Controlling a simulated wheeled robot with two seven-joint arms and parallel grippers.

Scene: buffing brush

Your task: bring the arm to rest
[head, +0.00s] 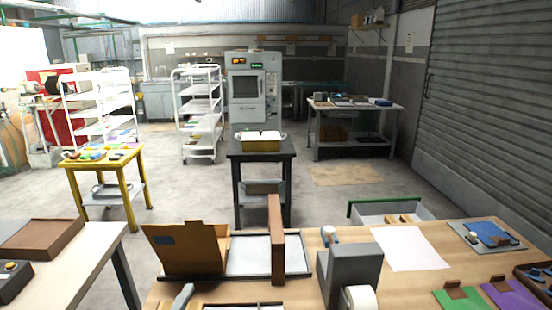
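Neither of my grippers shows in the head view, and I see no part of either arm. On the wooden workbench (405,282) in front of me stands a grey block-shaped device (349,264) with a white roll (358,298) at its front. A small white and blue object (329,234) is behind it, partly hidden; I cannot tell whether it is a brush. A grey handle-like piece (182,297) shows at the bottom edge, left of the device.
A brown upright panel (276,240) and an open brown box (187,249) stand on the bench's left. A white sheet (410,248) and green and purple cards (460,299) lie right. Another table (85,262) is at left. Clear floor (185,205) lies beyond.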

